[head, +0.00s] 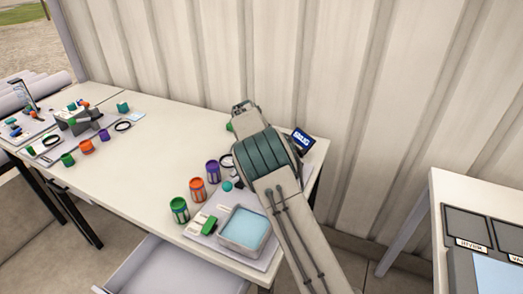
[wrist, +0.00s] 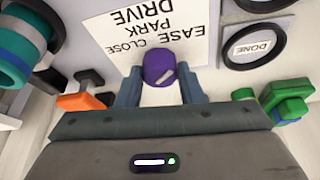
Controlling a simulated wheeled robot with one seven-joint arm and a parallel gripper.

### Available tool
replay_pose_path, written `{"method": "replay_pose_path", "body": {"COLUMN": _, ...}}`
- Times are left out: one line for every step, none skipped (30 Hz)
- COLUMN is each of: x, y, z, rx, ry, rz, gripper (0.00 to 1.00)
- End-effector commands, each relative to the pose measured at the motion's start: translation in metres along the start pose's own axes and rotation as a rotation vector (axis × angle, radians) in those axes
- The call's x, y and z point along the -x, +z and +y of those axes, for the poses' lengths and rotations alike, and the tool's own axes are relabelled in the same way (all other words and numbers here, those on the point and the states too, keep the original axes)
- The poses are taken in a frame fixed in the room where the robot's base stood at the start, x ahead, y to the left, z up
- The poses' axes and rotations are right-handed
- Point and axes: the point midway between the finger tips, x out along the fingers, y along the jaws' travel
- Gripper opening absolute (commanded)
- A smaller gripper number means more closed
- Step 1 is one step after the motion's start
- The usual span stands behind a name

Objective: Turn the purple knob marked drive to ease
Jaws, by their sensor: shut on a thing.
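The purple knob (wrist: 158,68) shows in the wrist view just below a white label sheet (wrist: 140,28) on a pale panel. A pale mark on the knob slants toward the lower left and upper right. My gripper (wrist: 160,84) is shut on the knob, with one blue-grey finger on each side. In the head view my arm hides the knob and the gripper's fingertips.
A round DONE button (wrist: 252,46) sits right of the knob in the wrist view. An orange-handled part (wrist: 80,101) and a green knob (wrist: 288,100) flank the gripper. In the head view, a blue tray (head: 243,229) and several coloured cans, including a green one (head: 179,210), stand left of my arm.

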Motion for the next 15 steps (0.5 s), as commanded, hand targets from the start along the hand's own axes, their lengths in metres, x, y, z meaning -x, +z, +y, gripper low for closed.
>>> {"method": "replay_pose_path", "body": {"x": -0.0002, "y": 0.0004, "z": 0.0000, "rx": -0.001, "ry": 0.000, "rz": -0.001, "gripper": 0.11}}
{"method": "replay_pose_path", "body": {"x": -0.0002, "y": 0.0004, "z": -0.0001, "rx": -0.001, "ry": 0.000, "rz": -0.001, "gripper": 0.11}}
{"method": "replay_pose_path", "body": {"x": -0.0002, "y": 0.0005, "z": -0.0001, "rx": 0.000, "ry": 0.000, "rz": -0.001, "gripper": 0.11}}
{"method": "replay_pose_path", "body": {"x": -0.0002, "y": 0.0004, "z": -0.0001, "rx": 0.000, "ry": 0.000, "rz": -0.001, "gripper": 0.11}}
{"method": "replay_pose_path", "body": {"x": -0.0002, "y": 0.0004, "z": 0.0000, "rx": 0.000, "ry": 0.000, "rz": -0.001, "gripper": 0.11}}
{"method": "replay_pose_path", "body": {"x": -0.0002, "y": 0.0004, "z": -0.0001, "rx": 0.000, "ry": 0.000, "rz": -0.001, "gripper": 0.45}}
{"method": "replay_pose_path", "body": {"x": -0.0002, "y": 0.0004, "z": -0.0001, "rx": 0.000, "ry": 0.000, "rz": -0.001, "gripper": 0.53}}
{"method": "replay_pose_path", "body": {"x": -0.0002, "y": 0.0004, "z": -0.0001, "rx": 0.000, "ry": 0.000, "rz": -0.001, "gripper": 0.56}}
{"method": "replay_pose_path", "body": {"x": -0.0002, "y": 0.0004, "z": -0.0001, "rx": 0.000, "ry": 0.000, "rz": -0.001, "gripper": 0.56}}
{"method": "replay_pose_path", "body": {"x": -0.0002, "y": 0.0003, "z": -0.0001, "rx": 0.000, "ry": 0.000, "rz": -0.001, "gripper": 0.56}}
{"method": "replay_pose_path", "body": {"x": -0.0002, "y": 0.0003, "z": -0.0001, "rx": 0.000, "ry": 0.000, "rz": -0.001, "gripper": 0.56}}
{"method": "replay_pose_path", "body": {"x": -0.0002, "y": 0.0002, "z": -0.0001, "rx": 0.000, "ry": -0.001, "rz": -0.001, "gripper": 0.56}}
{"method": "replay_pose_path", "body": {"x": -0.0001, "y": 0.0002, "z": 0.0000, "rx": 0.000, "ry": -0.001, "rz": 0.000, "gripper": 0.56}}
{"method": "replay_pose_path", "body": {"x": -0.0001, "y": 0.0002, "z": 0.0000, "rx": 0.000, "ry": -0.001, "rz": 0.000, "gripper": 0.56}}
{"method": "replay_pose_path", "body": {"x": 0.0001, "y": 0.0001, "z": -0.0001, "rx": 0.000, "ry": -0.001, "rz": 0.000, "gripper": 0.56}}
